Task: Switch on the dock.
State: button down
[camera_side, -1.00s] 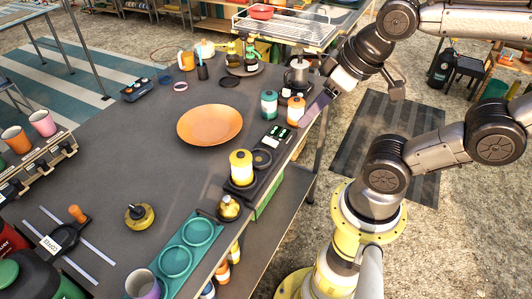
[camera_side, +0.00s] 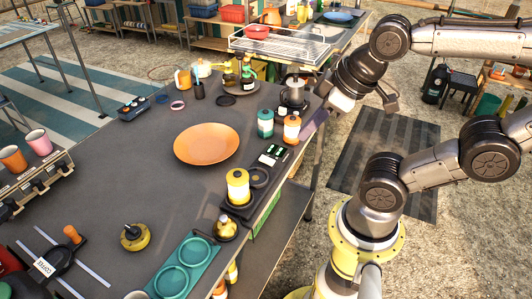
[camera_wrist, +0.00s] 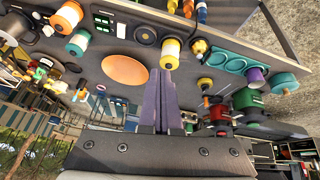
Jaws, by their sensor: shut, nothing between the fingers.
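A black dock (camera_side: 235,209) sits at the table's right edge in the side view, with a yellow-and-white lantern (camera_side: 238,187) standing on it and a round pad (camera_side: 259,177) beside the lantern. Behind it is a black panel (camera_side: 272,155) with small green-lit parts; it also shows in the wrist view (camera_wrist: 108,19). I cannot tell whether the panel belongs to the dock. My gripper (camera_side: 308,130) has purple fingers, shut and empty, near the orange-and-white lantern (camera_side: 291,129).
A teal lantern (camera_side: 265,123) and a dark pot (camera_side: 292,93) stand near my gripper. An orange plate (camera_side: 206,145) lies mid-table. A brass-coloured flask (camera_side: 226,229) and a teal tray (camera_side: 184,267) are in front of the dock. Another black box (camera_side: 133,107) lies at the back left.

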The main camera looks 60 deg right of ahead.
jog(key=w+r+n, duration=0.1)
jog(key=n, duration=0.3)
jog(key=n+g, duration=0.4)
jog(key=n, duration=0.8)
send_over(264, 158)
jog(key=s, duration=0.2)
notch_tip(264, 158, down, 8)
jog(key=shift+s+f, duration=0.1)
jog(key=f, duration=0.4)
jog(key=w+f, duration=0.1)
jog(key=f, duration=0.4)
jog(key=w+f, duration=0.1)
jog(key=f, duration=0.3)
jog(key=shift+f, duration=0.4)
